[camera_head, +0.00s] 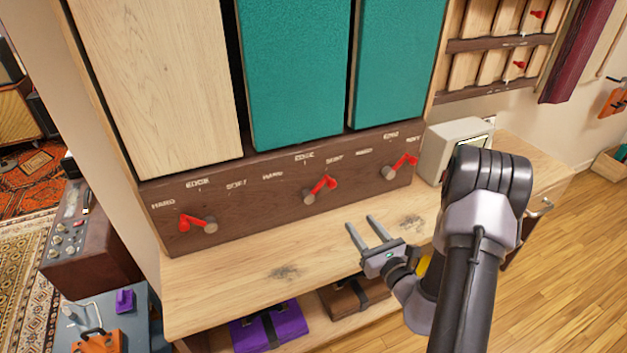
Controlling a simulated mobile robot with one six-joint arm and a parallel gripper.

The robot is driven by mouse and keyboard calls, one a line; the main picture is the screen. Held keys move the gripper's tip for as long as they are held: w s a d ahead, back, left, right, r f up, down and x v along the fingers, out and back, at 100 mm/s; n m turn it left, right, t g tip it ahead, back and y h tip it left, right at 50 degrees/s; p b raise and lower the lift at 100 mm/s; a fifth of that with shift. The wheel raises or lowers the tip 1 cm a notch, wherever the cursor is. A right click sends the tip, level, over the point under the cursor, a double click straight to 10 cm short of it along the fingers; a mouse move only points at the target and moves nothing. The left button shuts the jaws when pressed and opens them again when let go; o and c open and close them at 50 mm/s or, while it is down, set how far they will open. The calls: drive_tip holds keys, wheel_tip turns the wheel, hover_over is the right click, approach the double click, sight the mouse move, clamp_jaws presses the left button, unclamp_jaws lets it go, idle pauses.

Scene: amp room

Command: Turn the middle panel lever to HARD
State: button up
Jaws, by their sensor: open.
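The middle panel lever (322,187) is on the dark wooden strip below the panels. Its grey pivot is at the lower left and its red handle points right and slightly up, towards the SOFT label (335,158). The HARD label (272,174) is to the left of the pivot and the EDGE label (304,157) is above it. My gripper (360,221) is open and empty, over the wooden bench top, below and right of the middle lever and apart from it.
The left lever (190,222) points left towards its HARD label. The right lever (405,162) points right towards its SOFT label. The wooden bench top (235,290) is clear in front of the strip. A beige box with a screen (450,140) stands at its right end.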

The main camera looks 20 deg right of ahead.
sight(334, 187)
drive_tip(key=w+b, duration=0.2)
drive_tip(key=w, duration=1.5)
drive_tip(key=shift+a, duration=0.2)
drive_tip(key=shift+c, duration=0.5)
clamp_jaws()
